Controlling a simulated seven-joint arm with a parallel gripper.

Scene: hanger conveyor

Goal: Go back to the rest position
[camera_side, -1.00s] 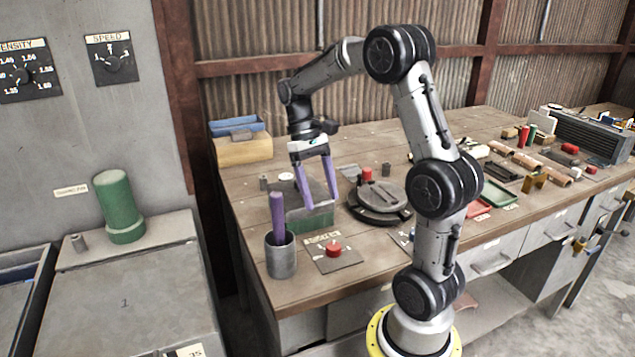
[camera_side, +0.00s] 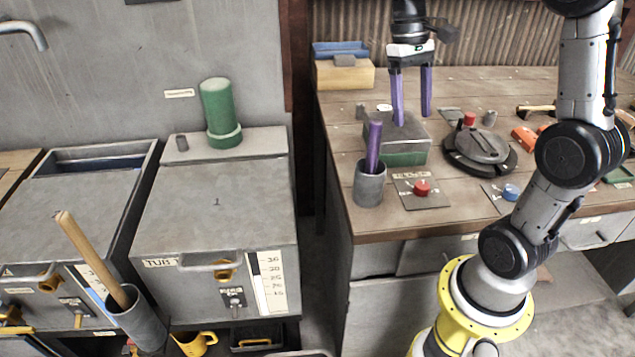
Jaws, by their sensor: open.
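My gripper (camera_side: 412,115) points down with its two purple fingers apart and nothing visible between them. It is over the grey-topped green block (camera_side: 405,158) on the workbench. The left fingertip overlaps the block's top in the picture, and I cannot tell whether it touches. The upper part of my arm is cut off by the top edge of the view.
A grey cup (camera_side: 369,188) holding a purple rod (camera_side: 373,147) stands close left of the block. A red knob (camera_side: 422,188) is in front, and a round dark turntable (camera_side: 480,150) is to the right. A wooden box (camera_side: 345,74) stands behind.

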